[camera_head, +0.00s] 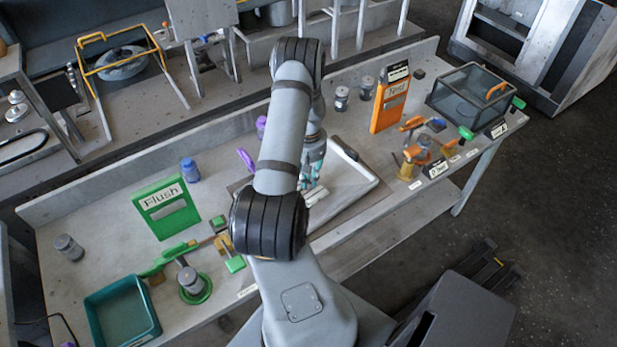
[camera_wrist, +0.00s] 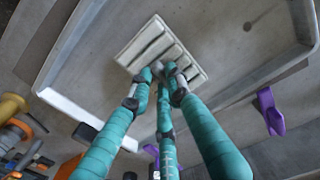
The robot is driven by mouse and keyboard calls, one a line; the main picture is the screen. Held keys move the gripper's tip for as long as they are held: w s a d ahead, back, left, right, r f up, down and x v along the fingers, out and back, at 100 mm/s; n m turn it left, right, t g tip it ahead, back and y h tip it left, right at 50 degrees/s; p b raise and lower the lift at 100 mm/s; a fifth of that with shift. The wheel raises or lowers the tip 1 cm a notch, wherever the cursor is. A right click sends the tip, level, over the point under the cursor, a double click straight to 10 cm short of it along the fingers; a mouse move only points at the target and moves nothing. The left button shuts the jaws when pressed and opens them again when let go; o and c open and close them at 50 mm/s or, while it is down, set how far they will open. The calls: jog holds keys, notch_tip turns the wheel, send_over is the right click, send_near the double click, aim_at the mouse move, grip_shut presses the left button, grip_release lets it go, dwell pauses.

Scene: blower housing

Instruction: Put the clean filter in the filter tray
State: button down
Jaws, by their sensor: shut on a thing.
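The clean filter (camera_wrist: 160,48) is a white square frame with dark slats. My gripper (camera_wrist: 165,72) has teal fingers, shut on the filter's near edge in the wrist view. The filter tray (camera_wrist: 66,112) is a wide grey tray with a pale raised rim, and the filter shows over its floor; I cannot tell whether it touches the floor. In the head view the tray (camera_head: 352,196) lies mid-bench, partly hidden behind my arm. My gripper (camera_head: 312,178) is over the tray's left part there, with a bit of the filter (camera_head: 316,197) below it.
A green Flush sign (camera_head: 166,207), a teal bin (camera_head: 122,312) and green-handled parts lie on the bench's left. An orange Test sign (camera_head: 390,105), orange clamps (camera_head: 420,150) and a clear lidded box (camera_head: 470,98) stand to the right. A purple handle (camera_wrist: 269,112) is beside the tray.

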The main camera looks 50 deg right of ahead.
aim_at(308, 180)
jog(key=c, duration=1.6)
grip_release()
jog(key=shift+f, duration=0.1)
jog(key=shift+c, duration=0.2)
jog(key=shift+r+p, duration=0.3)
jog(key=shift+p, duration=0.05)
jog(key=shift+d+r+b, duration=0.1)
jog(key=shift+r+b, duration=0.15)
jog(key=shift+b, duration=0.1)
notch_tip(308, 180, up, 11)
jog(key=b, duration=0.2)
jog(key=shift+r+b, duration=0.15)
jog(key=shift+b, duration=0.2)
